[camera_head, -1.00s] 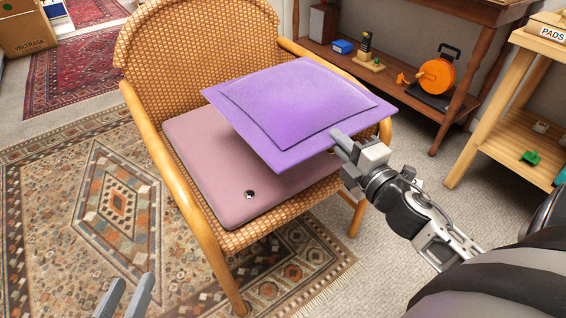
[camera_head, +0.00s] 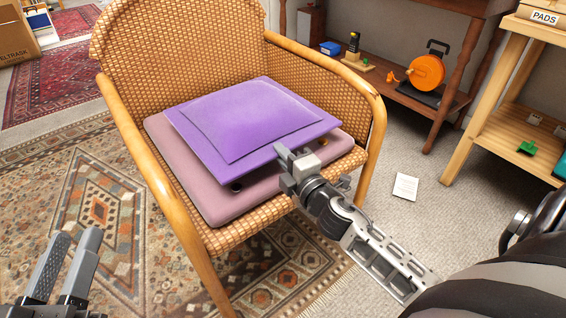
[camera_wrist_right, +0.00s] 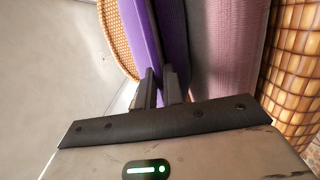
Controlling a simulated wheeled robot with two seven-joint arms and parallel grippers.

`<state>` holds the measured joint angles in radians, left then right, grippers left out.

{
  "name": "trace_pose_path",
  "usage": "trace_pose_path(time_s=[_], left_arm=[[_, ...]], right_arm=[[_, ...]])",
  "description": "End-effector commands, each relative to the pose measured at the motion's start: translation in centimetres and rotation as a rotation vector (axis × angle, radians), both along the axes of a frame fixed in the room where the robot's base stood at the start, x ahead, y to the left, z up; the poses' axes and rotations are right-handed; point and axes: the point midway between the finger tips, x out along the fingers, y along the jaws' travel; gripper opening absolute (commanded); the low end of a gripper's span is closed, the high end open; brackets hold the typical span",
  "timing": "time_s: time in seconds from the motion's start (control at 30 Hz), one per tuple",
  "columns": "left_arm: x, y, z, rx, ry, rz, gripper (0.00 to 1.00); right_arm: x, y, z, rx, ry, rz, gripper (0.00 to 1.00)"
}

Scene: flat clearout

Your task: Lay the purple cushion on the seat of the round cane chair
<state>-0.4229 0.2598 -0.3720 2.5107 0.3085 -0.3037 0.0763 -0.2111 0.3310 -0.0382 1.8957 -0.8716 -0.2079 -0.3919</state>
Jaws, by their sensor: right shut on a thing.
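The purple cushion (camera_head: 250,120) is a flat square with a raised middle panel. It is over the seat of the round cane chair (camera_head: 185,45), above a pinkish-mauve seat pad (camera_head: 220,208). My right gripper (camera_head: 288,160) is shut on its near right edge. In the right wrist view the fingers pinch the purple cushion (camera_wrist_right: 140,35), and a gap shows between it and the pad (camera_wrist_right: 237,50). My left gripper (camera_head: 68,262) is at the lower left over the rug, its fingers apart and empty, away from the chair.
The chair's curved arms (camera_head: 160,190) rise on both sides of the seat. A dark wooden shelf (camera_head: 400,85) with an orange reel (camera_head: 427,73) stands behind right. A light wooden shelf (camera_head: 480,110) is at the right. A paper (camera_head: 405,186) lies on the carpet.

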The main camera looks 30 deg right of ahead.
Motion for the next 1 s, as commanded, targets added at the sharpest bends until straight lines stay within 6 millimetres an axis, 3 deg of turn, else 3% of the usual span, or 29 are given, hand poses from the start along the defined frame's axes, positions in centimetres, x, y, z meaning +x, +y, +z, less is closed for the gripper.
trace_pose_path(time_s=[0.43,0.5,0.53,0.87,1.0], left_arm=[[0.2,0.1,0.6,0.015,-0.057,0.009,0.36],[0.2,0.1,0.9,0.016,-0.064,0.010,0.36],[0.2,0.1,0.9,0.015,-0.064,0.009,0.36],[0.2,0.1,1.0,0.013,-0.055,0.006,0.36],[0.0,0.0,0.4,0.005,-0.015,-0.001,0.36]], right_arm=[[0.0,0.0,-0.2,0.000,-0.005,0.001,0.00],[0.0,0.0,-0.4,0.000,0.000,-0.001,0.26],[0.0,0.0,-0.4,0.000,0.000,-0.001,0.31],[0.0,0.0,-0.1,0.000,0.000,0.000,0.31],[-1.7,0.1,-0.3,0.004,0.004,-0.001,0.31]])
